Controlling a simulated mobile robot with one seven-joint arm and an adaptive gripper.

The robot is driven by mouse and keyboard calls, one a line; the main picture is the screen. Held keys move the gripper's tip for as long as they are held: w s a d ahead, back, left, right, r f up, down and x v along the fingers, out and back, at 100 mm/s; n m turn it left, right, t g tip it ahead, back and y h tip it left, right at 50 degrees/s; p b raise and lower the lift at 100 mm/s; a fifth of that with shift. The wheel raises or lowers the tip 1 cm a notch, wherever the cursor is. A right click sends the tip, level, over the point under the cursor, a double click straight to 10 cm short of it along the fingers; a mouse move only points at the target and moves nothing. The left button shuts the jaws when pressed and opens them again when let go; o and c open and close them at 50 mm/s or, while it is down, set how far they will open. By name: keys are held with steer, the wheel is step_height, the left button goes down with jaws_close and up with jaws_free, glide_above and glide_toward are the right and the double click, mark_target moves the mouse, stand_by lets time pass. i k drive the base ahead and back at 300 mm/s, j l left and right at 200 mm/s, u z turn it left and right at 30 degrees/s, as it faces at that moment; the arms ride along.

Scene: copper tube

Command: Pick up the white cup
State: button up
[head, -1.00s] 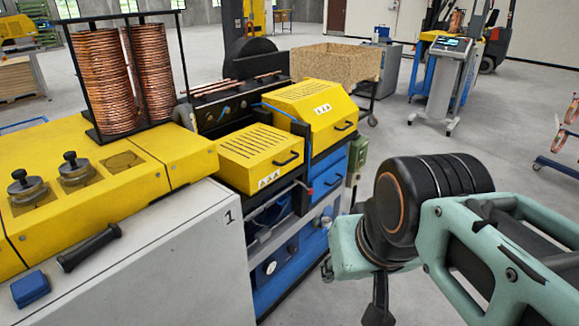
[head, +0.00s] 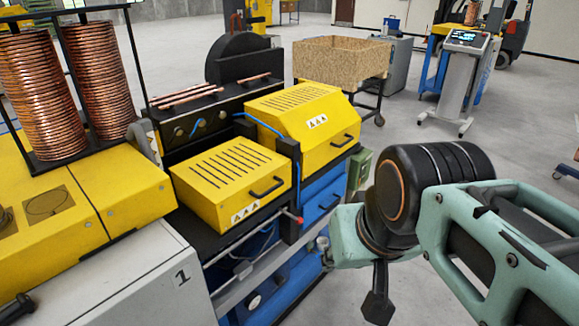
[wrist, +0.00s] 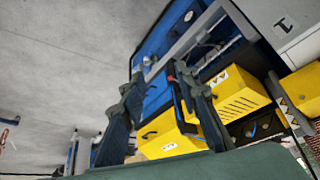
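No white cup shows clearly in either view. My gripper (wrist: 162,88) shows in the wrist view with its two dark fingers spread apart and nothing between them. It is open. Beyond the fingers are yellow and blue machine parts and bare grey floor. In the head view my arm reaches in from the right, and a dark part of its end hangs down in front of the floor, right of the machine.
A machine with yellow covers (head: 230,185) and blue lower panels stands at the centre left. Copper coils (head: 38,95) stand on the left. A chipboard crate (head: 340,62) and a control stand (head: 456,85) are behind.

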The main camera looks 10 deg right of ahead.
mark_target(322, 241)
steer(key=i+l, duration=0.6)
steer(key=i, duration=0.15)
steer(key=i+u, duration=0.05)
